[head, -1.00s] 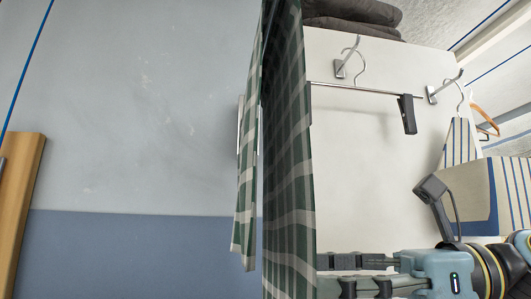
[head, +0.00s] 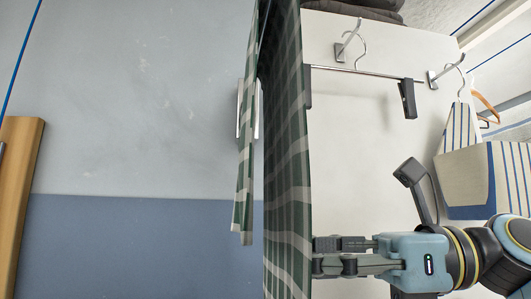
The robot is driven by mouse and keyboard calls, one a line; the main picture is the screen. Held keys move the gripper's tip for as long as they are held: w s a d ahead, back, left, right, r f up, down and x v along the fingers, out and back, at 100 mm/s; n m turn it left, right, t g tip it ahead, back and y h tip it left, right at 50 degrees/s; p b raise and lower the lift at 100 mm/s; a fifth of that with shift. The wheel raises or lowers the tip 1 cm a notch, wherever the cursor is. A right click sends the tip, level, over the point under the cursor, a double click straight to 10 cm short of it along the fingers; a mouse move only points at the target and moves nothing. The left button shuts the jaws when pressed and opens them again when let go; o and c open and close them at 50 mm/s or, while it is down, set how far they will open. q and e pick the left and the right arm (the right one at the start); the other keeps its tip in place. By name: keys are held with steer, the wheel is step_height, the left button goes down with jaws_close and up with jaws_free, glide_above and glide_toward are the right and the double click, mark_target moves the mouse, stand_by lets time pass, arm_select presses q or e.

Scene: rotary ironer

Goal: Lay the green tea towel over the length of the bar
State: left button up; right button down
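The green tea towel (head: 287,170), in green and pale plaid, hangs near upright down the middle of the head view. A narrower green plaid strip (head: 245,170) hangs just left of it. A thin metal bar (head: 365,74) runs from the towel's right edge to a dark clip (head: 407,98); whatever lies behind the towel is hidden. My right gripper (head: 316,255) comes in from the lower right, its fingertips at the towel's lower right edge. A small gap shows between its fingers; whether cloth is pinched there cannot be seen. My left gripper is out of view.
A white panel (head: 370,150) with metal hooks (head: 340,50) stands at right. A blue-and-cream striped cloth (head: 485,175) and a wooden hanger (head: 486,105) are farther right. Dark folded cloth (head: 355,10) lies on top. A wooden board (head: 18,190) stands at far left before a grey-blue wall.

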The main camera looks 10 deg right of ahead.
step_height(320, 180, up, 37)
steer(key=p, duration=0.8)
stand_by(1.6)
steer(key=shift+f, duration=0.1)
steer(key=w+b+v, duration=0.1)
steer(key=b+v, duration=0.1)
steer(key=v, duration=0.6)
steer(key=shift+w, duration=0.4)
steer(key=shift+d, duration=0.1)
stand_by(0.3)
